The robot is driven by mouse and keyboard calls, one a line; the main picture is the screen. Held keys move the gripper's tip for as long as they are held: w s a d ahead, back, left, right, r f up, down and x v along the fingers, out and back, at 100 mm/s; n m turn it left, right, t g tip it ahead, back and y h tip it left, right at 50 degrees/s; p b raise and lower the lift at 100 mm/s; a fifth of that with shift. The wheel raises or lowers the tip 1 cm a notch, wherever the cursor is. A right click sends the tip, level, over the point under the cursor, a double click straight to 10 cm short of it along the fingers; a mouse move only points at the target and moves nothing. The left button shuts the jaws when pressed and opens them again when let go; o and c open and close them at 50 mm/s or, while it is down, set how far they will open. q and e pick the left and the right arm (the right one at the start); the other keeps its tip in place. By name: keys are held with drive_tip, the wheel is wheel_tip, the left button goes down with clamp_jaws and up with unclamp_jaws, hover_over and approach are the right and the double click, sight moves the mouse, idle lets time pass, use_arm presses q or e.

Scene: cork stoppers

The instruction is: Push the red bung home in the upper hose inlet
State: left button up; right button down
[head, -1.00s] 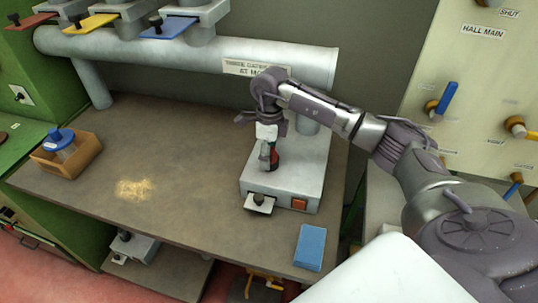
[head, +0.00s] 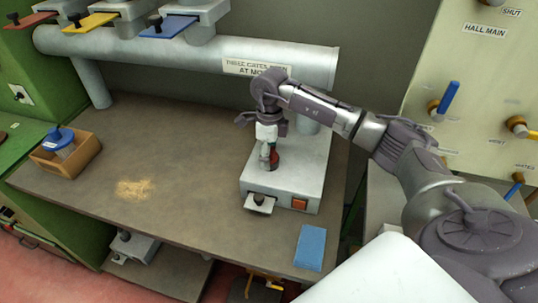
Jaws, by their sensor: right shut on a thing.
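My right gripper (head: 268,157) points down over the top of a grey machine box on the bench. It is shut on the red bung (head: 274,160), which shows as a small dark red piece beside the fingers. The bung is low, close to the box top; I cannot tell whether it touches or how far it sits in anything. The upper hose inlet cannot be made out; the gripper and bung may cover it. My left gripper is not in view.
The grey box (head: 303,165) has an orange-red switch (head: 299,203) and a dark knob at its front. A wooden box (head: 72,163) and sawdust (head: 134,189) are left. A grey duct (head: 190,58) runs behind.

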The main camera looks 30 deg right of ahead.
drive_tip(key=shift+s+a+f, duration=0.3)
drive_tip(key=shift+s+f, duration=0.05)
drive_tip(key=shift+f, duration=0.2)
drive_tip(key=shift+g+y+b, duration=0.35)
drive_tip(key=shift+g+y, duration=0.55)
drive_tip(key=c, duration=1.9)
unclamp_jaws()
drive_tip(key=shift+g+y, duration=0.3)
drive_tip(key=shift+y, duration=0.1)
drive_tip(key=o, duration=1.5)
drive_tip(key=shift+r, duration=0.1)
drive_tip(key=o, duration=0.4)
drive_tip(key=shift+r, duration=0.15)
drive_tip(key=shift+r, duration=0.1)
